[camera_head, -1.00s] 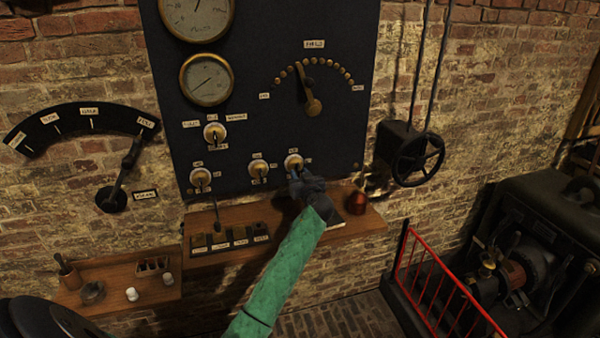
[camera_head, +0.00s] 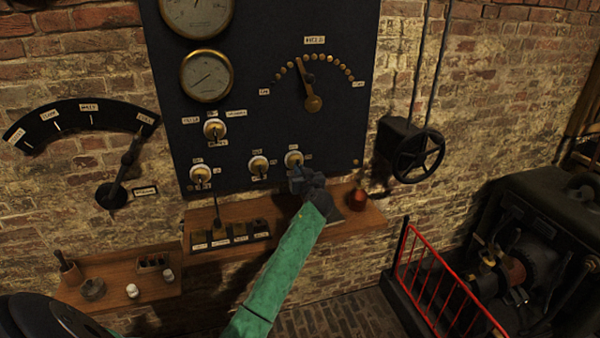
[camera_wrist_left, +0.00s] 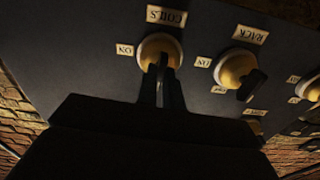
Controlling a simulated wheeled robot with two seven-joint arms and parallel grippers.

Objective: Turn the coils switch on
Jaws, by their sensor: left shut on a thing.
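The coils switch (camera_head: 293,158) is a brass knob on a pale round base, low on the dark panel. In the left wrist view the coils switch (camera_wrist_left: 150,45) shows upside down, below its "COILS" label (camera_wrist_left: 166,15), with an "ON" label (camera_wrist_left: 124,49) to its left. My left gripper (camera_head: 297,173) has its fingers at this switch. In the left wrist view the fingers (camera_wrist_left: 161,82) are shut on its dark handle, which points roughly along them. The fingers partly hide the handle. My right gripper is not in view.
The rack switch (camera_wrist_left: 235,68) is beside the coils switch; it also shows in the head view (camera_head: 258,166). Another switch (camera_head: 200,174) is farther left. A wooden shelf (camera_head: 355,222) runs below, with a reddish flask (camera_head: 357,199). A handwheel (camera_head: 418,158) and red railing (camera_head: 440,275) stand right.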

